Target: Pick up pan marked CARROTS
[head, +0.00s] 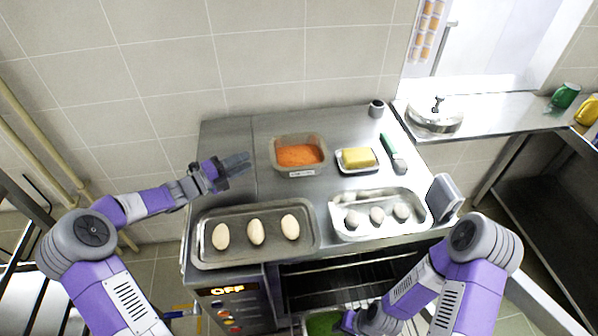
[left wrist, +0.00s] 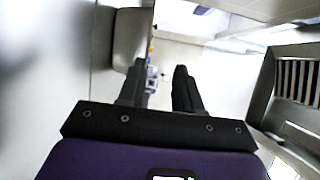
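A clear-walled pan (head: 275,157) of orange shreds stands toward the back middle of the steel worktop. It has a small white label on its front, too small to read. My left gripper (head: 240,164) is over the worktop just left of this pan, apart from it and pointing toward it. In the left wrist view its two dark fingers (left wrist: 160,85) are spread with nothing between them. My right arm reaches down at the lower right, and its purple wrist (head: 350,320) shows at the bottom edge. The right gripper's fingers are not visible.
A tray with three pale oval pieces (head: 205,258) is at front left; another metal tray (head: 350,235) is at front right. A yellow block (head: 357,158) on a dish and a green-handled tool (head: 392,150) lie right of the pan. Green contents (head: 324,322) show below, near my right wrist.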

